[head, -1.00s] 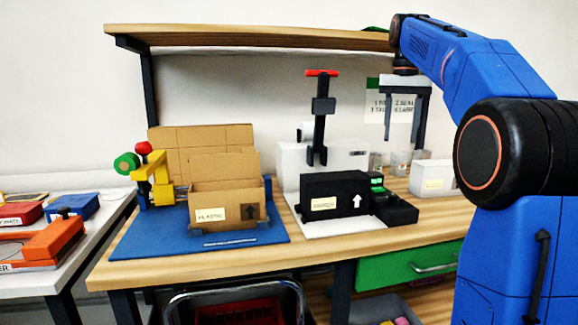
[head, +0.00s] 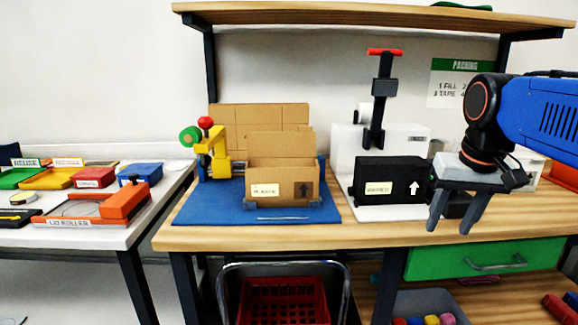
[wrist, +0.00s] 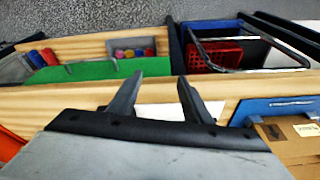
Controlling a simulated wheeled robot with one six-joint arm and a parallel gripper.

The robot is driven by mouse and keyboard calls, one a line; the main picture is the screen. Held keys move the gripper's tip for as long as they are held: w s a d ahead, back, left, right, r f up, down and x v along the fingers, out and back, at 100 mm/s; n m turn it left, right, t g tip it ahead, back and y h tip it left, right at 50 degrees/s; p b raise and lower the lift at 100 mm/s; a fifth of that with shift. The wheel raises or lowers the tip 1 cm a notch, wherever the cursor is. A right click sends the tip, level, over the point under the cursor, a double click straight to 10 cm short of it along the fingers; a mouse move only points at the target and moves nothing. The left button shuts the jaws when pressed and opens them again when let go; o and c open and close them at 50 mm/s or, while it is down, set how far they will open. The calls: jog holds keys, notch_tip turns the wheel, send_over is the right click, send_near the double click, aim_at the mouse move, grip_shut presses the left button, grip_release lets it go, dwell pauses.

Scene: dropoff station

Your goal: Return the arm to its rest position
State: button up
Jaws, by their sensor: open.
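My gripper (head: 457,212) hangs at the right in the head view, above the front part of the wooden workbench (head: 400,235). Its two dark fingers point down, spread apart, with nothing between them. The wrist view shows the same open, empty fingers (wrist: 152,98) over the bench's front edge. My blue arm reaches in from the right edge of the head view, its forearm roughly level.
A black box (head: 390,188) stands by the press (head: 383,100), just left of my gripper. An open cardboard box (head: 280,185) sits on a blue mat (head: 200,208). A green drawer (head: 440,262) and a red crate (head: 285,300) are below. A shelf (head: 370,16) runs above.

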jog(key=s+a+f+n+t, duration=0.1)
jog(key=s+f, duration=0.5)
jog(key=f, duration=0.3)
jog(key=s+a+f+n, duration=0.1)
jog(key=s+a+f, duration=0.1)
jog(key=s+f, duration=0.4)
notch_tip(320, 180, down, 3)
jog(key=shift+a+r+t, duration=0.1)
jog(key=shift+a+t, duration=0.2)
jog(key=shift+t, duration=0.1)
jog(key=shift+s, duration=0.1)
dwell(0.5)
